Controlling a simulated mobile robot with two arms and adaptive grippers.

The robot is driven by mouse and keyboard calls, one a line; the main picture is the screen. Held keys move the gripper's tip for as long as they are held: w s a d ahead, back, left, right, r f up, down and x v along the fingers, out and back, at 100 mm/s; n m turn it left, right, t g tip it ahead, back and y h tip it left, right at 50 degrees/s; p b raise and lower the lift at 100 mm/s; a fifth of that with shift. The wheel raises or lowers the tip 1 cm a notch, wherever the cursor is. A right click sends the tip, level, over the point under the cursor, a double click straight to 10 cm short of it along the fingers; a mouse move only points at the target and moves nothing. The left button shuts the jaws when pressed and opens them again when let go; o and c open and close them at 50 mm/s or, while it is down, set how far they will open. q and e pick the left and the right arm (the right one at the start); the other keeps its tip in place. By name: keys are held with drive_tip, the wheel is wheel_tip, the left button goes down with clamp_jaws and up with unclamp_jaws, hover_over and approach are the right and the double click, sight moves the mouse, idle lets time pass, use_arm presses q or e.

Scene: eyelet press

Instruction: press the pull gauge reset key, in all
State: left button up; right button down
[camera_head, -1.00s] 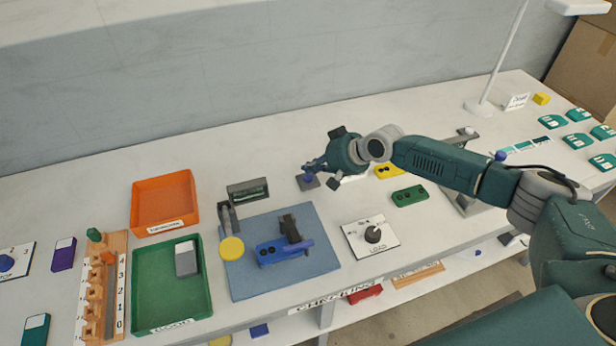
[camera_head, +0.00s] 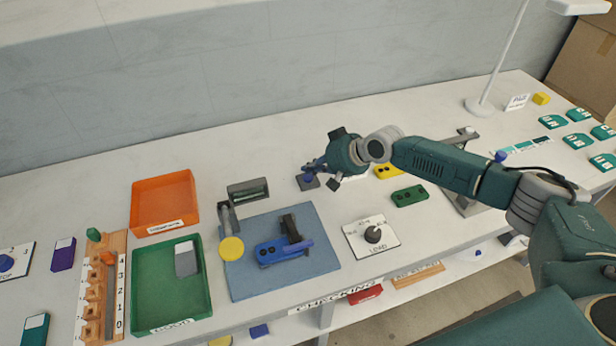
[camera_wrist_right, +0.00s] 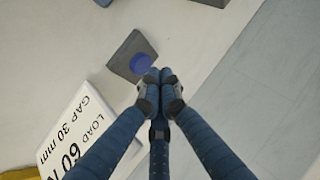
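A round blue key (camera_head: 308,177) on a dark grey square base stands on the white bench, just behind the blue mat. It also shows in the right wrist view (camera_wrist_right: 140,63). My right gripper (camera_head: 312,168) is over it; its blue fingers (camera_wrist_right: 160,76) are shut together with nothing between them. In the wrist view the fingertips overlap the key's lower right edge; I cannot tell whether they touch it. A grey gauge-like device with a dark window (camera_head: 248,190) stands left of the key. My left gripper is not in view.
A white card reading LOAD 60 and GAP 30 mm (camera_wrist_right: 88,125) lies close to the fingers. A green block (camera_head: 409,196), a yellow block (camera_head: 387,172) and a LOAD knob plate (camera_head: 371,237) are nearby. Orange (camera_head: 140,208) and green (camera_head: 142,290) trays stand left.

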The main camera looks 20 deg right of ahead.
drive_tip(key=shift+f, duration=0.3)
